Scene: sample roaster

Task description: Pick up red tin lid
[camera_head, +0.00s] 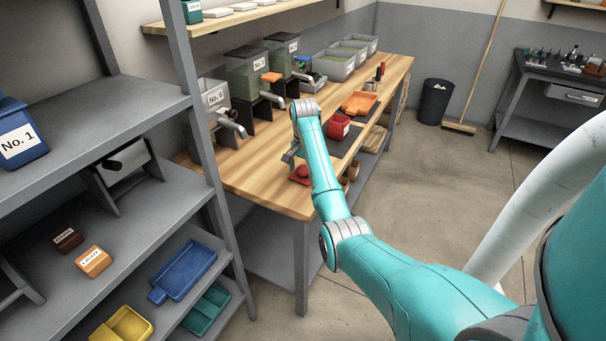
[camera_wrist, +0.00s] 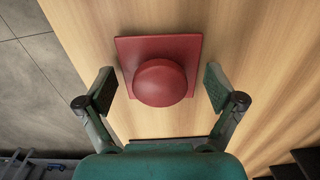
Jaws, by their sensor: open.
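The red tin lid (camera_wrist: 160,83) is a square red plate with a round red knob, lying on the wooden bench top. In the wrist view it sits between the two open fingers of my gripper (camera_wrist: 158,92), with gaps on both sides of the knob. In the head view the lid (camera_head: 301,174) shows near the front edge of the bench, partly hidden by my arm. My gripper (camera_head: 292,156) is mostly hidden behind my arm there. A red tin (camera_head: 339,127) stands farther back on a dark mat.
The wooden bench (camera_head: 262,186) carries machines along its back, including No. 6 (camera_head: 215,97), and an orange tray (camera_head: 359,104). A grey shelf rack (camera_head: 120,110) stands at the left with coloured trays.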

